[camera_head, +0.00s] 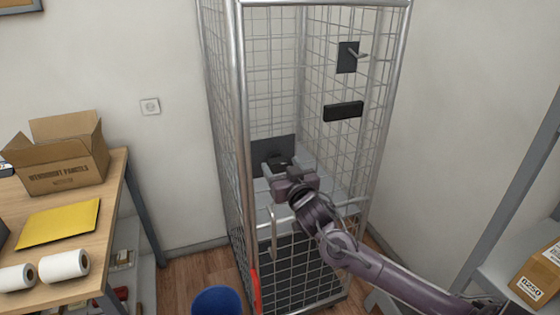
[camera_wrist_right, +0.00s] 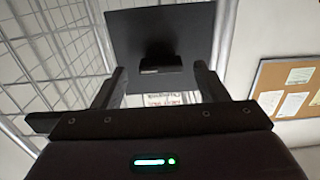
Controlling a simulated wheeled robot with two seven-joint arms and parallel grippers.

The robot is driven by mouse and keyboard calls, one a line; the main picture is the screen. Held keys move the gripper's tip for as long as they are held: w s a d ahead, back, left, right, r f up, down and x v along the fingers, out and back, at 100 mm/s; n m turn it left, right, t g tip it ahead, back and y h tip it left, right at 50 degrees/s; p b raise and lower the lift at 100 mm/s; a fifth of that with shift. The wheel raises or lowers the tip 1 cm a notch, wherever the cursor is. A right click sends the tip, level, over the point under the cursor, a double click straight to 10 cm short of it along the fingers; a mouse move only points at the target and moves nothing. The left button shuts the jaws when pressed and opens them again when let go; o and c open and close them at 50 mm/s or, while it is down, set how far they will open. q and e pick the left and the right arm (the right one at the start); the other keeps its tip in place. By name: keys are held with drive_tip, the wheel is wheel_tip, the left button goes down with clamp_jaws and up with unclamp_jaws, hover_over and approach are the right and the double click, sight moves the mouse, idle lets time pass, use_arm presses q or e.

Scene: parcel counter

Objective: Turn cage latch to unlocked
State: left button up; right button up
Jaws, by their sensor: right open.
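The wire cage (camera_head: 240,110) stands in the middle of the head view. A dark square plate (camera_head: 262,150) with a black knob or block shows at the cage, just past my right gripper (camera_head: 279,167). In the right wrist view the plate (camera_wrist_right: 127,40) fills the top centre, and its black block (camera_wrist_right: 160,56) lies ahead between the fingers of my right gripper (camera_wrist_right: 159,72). The fingers are apart and empty; I cannot tell whether they touch the block. Another dark plate with a metal lever (camera_head: 347,57) is higher on the cage's right side. My left gripper is not seen.
A black bar (camera_head: 343,111) sits on the cage mesh. A metal handle (camera_head: 273,232) hangs below my right gripper. A blue bin (camera_head: 217,301) stands front left. A table (camera_head: 118,185) with an open carton (camera_head: 62,165) is left. A shelf with a box (camera_head: 540,275) is right.

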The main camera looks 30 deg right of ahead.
drive_tip(key=shift+x, duration=0.85)
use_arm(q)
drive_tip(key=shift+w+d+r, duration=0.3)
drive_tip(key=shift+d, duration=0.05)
use_arm(e)
drive_tip(key=shift+w, duration=0.1)
drive_tip(key=c, duration=1)
